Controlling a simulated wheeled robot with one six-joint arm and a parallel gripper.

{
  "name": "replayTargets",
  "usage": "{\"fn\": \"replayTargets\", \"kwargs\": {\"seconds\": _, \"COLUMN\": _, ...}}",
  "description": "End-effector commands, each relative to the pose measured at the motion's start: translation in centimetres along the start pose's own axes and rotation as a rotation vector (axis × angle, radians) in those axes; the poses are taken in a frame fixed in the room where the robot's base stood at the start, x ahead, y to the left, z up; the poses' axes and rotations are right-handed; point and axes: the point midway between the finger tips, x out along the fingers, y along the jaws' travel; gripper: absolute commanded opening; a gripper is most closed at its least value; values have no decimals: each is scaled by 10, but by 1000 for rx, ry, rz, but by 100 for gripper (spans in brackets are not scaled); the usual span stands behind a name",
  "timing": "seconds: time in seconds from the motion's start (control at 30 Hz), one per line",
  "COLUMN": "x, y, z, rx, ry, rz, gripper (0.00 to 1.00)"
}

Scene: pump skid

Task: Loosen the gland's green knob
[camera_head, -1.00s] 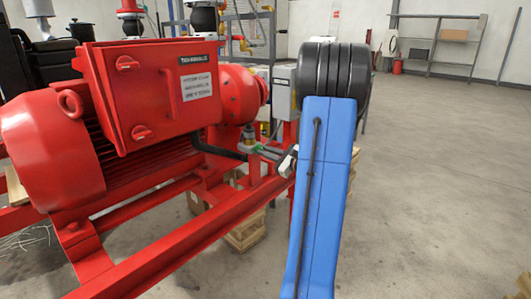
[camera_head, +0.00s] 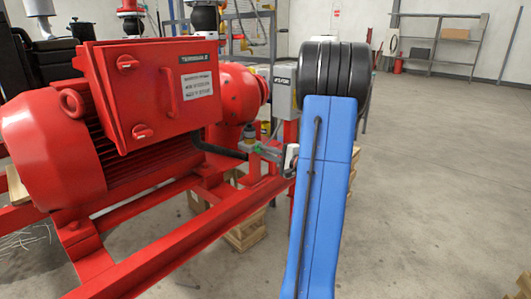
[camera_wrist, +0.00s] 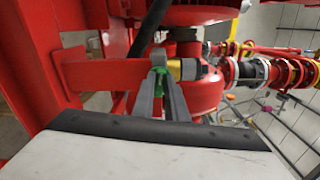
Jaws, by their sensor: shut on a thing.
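The gland's green knob (camera_wrist: 159,71) shows in the wrist view between the tips of my gripper (camera_wrist: 160,78). My two grey fingers close on it from both sides and hide part of it. A yellow and dark fitting (camera_wrist: 186,69) lies just to the right of the fingertips. In the head view my gripper (camera_head: 268,150) reaches left from behind my blue arm to the gland, below the red pump housing. Only a small bit of the green knob (camera_head: 257,148) shows there.
The red motor (camera_head: 50,150) with its red control box (camera_head: 150,95) stands to the left. The red skid frame (camera_head: 190,240) runs beneath it, close to my gripper. A black cable bends near the gland. Open concrete floor (camera_head: 430,200) lies to the right.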

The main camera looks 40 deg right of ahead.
Motion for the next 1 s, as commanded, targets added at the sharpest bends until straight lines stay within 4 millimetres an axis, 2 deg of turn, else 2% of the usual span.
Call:
{"fn": "replayTargets", "kwargs": {"seconds": 0.4, "x": -1, "y": 3, "z": 0, "rx": -158, "ry": 0, "rz": 3, "gripper": 0}}
{"fn": "replayTargets", "kwargs": {"seconds": 0.9, "x": -1, "y": 3, "z": 0, "rx": -174, "ry": 0, "rz": 4, "gripper": 0}}
{"fn": "replayTargets", "kwargs": {"seconds": 0.93, "x": -1, "y": 3, "z": 0, "rx": -174, "ry": 0, "rz": 4, "gripper": 17}}
{"fn": "replayTargets", "kwargs": {"seconds": 1.0, "x": -1, "y": 3, "z": 0, "rx": -174, "ry": 0, "rz": 3, "gripper": 31}}
